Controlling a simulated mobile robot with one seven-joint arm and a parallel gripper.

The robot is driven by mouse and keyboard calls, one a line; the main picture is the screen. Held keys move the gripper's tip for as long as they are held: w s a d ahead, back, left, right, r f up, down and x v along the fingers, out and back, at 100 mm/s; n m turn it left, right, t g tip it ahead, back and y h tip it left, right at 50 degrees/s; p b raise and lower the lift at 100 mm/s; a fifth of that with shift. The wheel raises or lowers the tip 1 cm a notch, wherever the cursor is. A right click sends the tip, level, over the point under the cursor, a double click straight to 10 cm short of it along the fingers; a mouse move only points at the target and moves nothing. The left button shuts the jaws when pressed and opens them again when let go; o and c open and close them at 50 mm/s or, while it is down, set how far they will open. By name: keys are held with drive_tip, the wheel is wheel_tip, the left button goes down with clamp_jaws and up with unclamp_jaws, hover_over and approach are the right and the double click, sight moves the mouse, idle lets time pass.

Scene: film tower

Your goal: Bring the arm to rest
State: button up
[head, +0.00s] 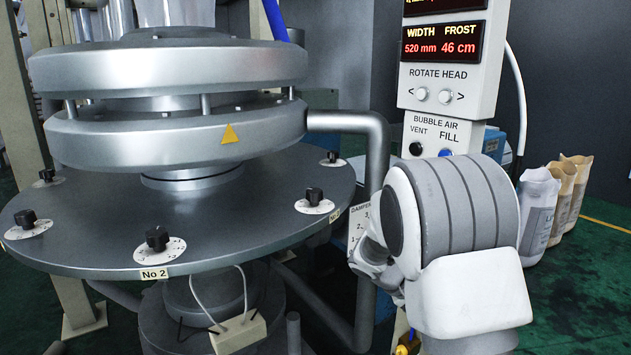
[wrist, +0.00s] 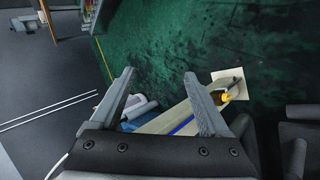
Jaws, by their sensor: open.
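My gripper (wrist: 158,100) shows in the wrist view with its two fingers spread apart and nothing between them. It points out over the green floor, with machine parts beyond the fingers. In the head view my white and grey arm stands at the lower right, in front of the control panel, and hides the gripper. The arm is folded close beside the round machine plate (head: 240,210).
A round metal die head (head: 180,130) with black knobs stands at the left. A control panel (head: 440,75) with red displays is behind my arm. Several sacks (head: 538,215) stand on the floor (head: 600,265) at the right. A grey pipe (head: 377,150) runs down beside the plate.

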drive_tip(key=s+a+r+t+y, duration=0.25)
drive_tip(key=s+a+r, duration=0.2)
drive_tip(key=s, duration=0.45)
drive_tip(key=s+a+r+t+y, duration=0.1)
drive_tip(key=s+a+r+y, duration=0.35)
drive_tip(key=s, duration=0.35)
drive_tip(key=s+a+r+t+y, duration=0.25)
drive_tip(key=s+a+r, duration=0.2)
drive_tip(key=s, duration=0.45)
wheel_tip(320, 180, up, 27)
drive_tip(key=g+p, duration=0.1)
drive_tip(key=p, duration=2.6)
drive_tip(key=shift+d, duration=0.45)
